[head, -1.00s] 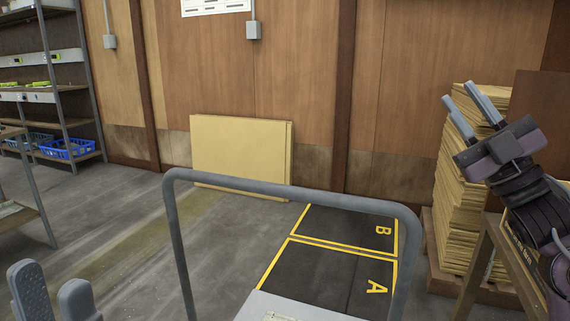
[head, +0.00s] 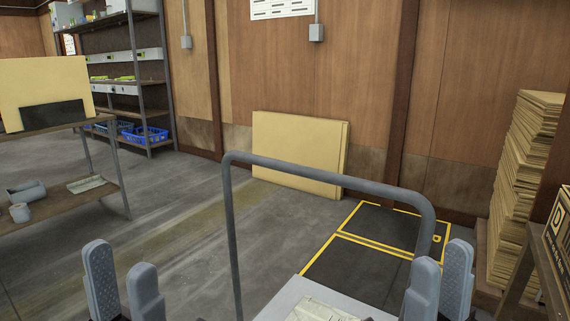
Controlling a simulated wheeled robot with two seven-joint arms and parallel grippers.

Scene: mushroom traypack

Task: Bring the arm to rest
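My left gripper (head: 123,283) shows at the bottom left of the head view, with two grey fingers pointing up and a gap between them. My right gripper (head: 439,287) shows at the bottom right, also with two grey fingers upright and apart. Nothing is visible between the fingers of either gripper. Both are near the grey cart handle (head: 330,168), one on each side of it. The gripper bodies and most of both arms are below the picture edge.
A grey cart platform (head: 290,299) lies between the grippers. Black floor mats with yellow lines (head: 385,229) lie beyond it. A flat cardboard stack (head: 299,152) leans on the wall. A shelf table (head: 110,192) stands left; a tall cardboard pile (head: 520,180) and a table (head: 543,270) stand right.

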